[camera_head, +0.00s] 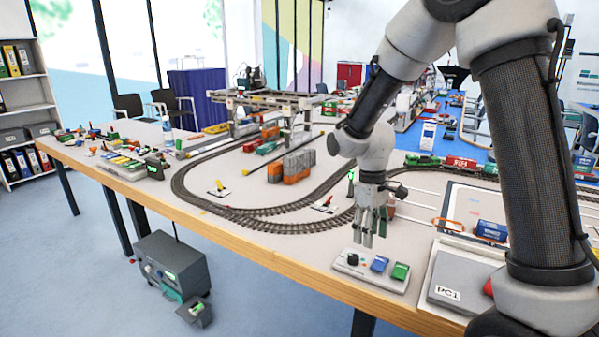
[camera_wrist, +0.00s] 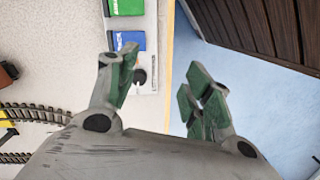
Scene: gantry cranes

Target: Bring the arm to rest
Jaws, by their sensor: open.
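My arm reaches in from the right of the head view, bent at the elbow. My gripper (camera_head: 370,225) hangs downward above the front part of the table, over the area behind a small control box. In the wrist view my gripper (camera_wrist: 162,95) has its green-padded fingers spread apart, with nothing between them. The control box (camera_head: 350,270) has a black knob, a blue button (camera_head: 379,264) and a green button (camera_head: 400,271). It also shows in the wrist view, with its blue button (camera_wrist: 130,41) partly behind a finger.
The long table (camera_head: 250,235) carries a railway track loop (camera_head: 275,212), a model gantry crane (camera_head: 280,100) and orange containers (camera_head: 298,165). A panel marked PC1 (camera_head: 447,293) lies right of the control box.

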